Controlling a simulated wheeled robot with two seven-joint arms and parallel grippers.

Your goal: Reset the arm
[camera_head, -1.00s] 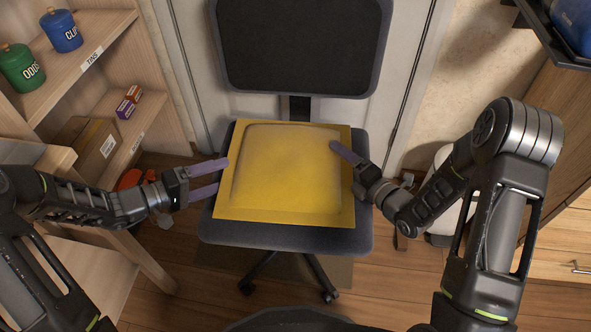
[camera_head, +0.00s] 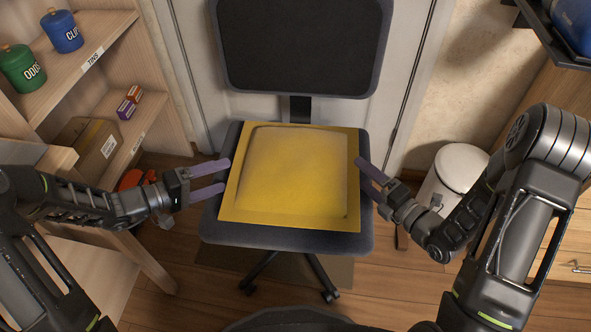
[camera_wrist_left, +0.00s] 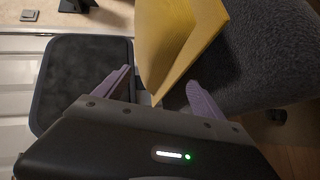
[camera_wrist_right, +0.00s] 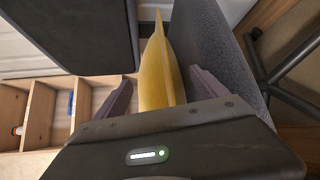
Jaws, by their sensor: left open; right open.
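My left gripper (camera_head: 209,178) is open at the left side of a yellow padded square panel (camera_head: 290,180), which rests on the seat of a dark office chair (camera_head: 225,233). In the left wrist view its two purple fingers (camera_wrist_left: 160,88) are spread, with the yellow panel (camera_wrist_left: 180,40) beyond and partly between them. My right gripper (camera_head: 365,178) is open at the panel's right edge. In the right wrist view its fingers (camera_wrist_right: 160,95) stand apart on either side of the yellow panel's edge (camera_wrist_right: 158,75). I cannot tell exactly how close the fingers are to the panel.
A wooden shelf with a green tin (camera_head: 22,68), a blue tin (camera_head: 62,32) and a cardboard box (camera_head: 92,148) stands at left. A white bin (camera_head: 458,170) and a wooden cabinet (camera_head: 560,225) stand at right. The chair backrest (camera_head: 300,45) rises behind the panel.

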